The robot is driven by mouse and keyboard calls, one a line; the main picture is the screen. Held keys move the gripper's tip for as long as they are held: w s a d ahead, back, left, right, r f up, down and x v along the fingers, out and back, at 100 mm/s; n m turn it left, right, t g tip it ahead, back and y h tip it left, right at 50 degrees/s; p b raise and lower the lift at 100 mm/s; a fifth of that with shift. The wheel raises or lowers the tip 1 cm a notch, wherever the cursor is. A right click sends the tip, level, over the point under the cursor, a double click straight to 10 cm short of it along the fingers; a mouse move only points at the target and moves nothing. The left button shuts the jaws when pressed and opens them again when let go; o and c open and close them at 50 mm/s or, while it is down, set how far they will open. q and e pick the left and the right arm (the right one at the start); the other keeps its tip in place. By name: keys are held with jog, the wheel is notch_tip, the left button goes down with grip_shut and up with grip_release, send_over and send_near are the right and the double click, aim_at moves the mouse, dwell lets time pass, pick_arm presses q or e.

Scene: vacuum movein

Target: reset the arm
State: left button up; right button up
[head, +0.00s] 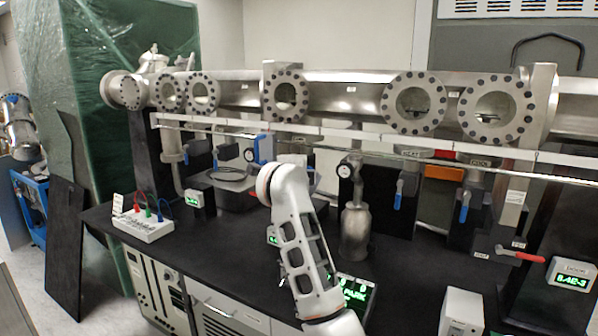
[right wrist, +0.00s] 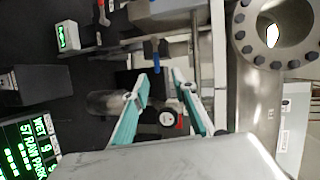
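My right arm (head: 300,240) rises from the bottom middle in the head view, and its far end with a red ring is above the black bench. Its gripper fingers are hidden in that view. In the right wrist view my right gripper (right wrist: 165,75) shows two teal fingers, apart at the tips with nothing held between them. A metal cylinder (right wrist: 106,103) shows beyond the left finger; I cannot tell its distance from the finger. My left arm and gripper are in neither view.
A steel vacuum pipe (head: 345,98) with round flanged ports runs across the back above the black bench (head: 410,265). A metal vessel (head: 355,230) stands right of my arm. A white switch box (head: 143,226) sits at left, and a green readout (head: 568,280) at right.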

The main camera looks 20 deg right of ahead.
jog(key=shift+s+a+r, duration=0.1)
jog(key=shift+s+a, duration=0.15)
jog(key=shift+s, duration=0.2)
jog(key=s+d+f+n+t+h, duration=0.2)
jog(key=s+d+f+h, duration=0.4)
jog(key=s+d+f, duration=0.15)
jog(key=s+a+f+n+t+y, duration=0.1)
jog(key=s+a+f+n+y, duration=0.3)
jog(key=a+f+n+y, duration=0.25)
jog(key=s+a+f+n+t+y, duration=0.2)
jog(key=s+a+f+n+y, duration=0.25)
jog(key=f+n, duration=0.4)
jog(key=s+a+f+n+t+y, duration=0.1)
jog(key=s+a+f+n+y, duration=0.4)
jog(key=f, duration=0.5)
jog(key=s+a+f+n+g, duration=0.1)
jog(key=s+f+n+g, duration=0.4)
jog(key=s+f, duration=1.6)
notch_tip(320, 180, down, 3)
jog(key=g, duration=0.4)
jog(key=shift+s+n, duration=0.4)
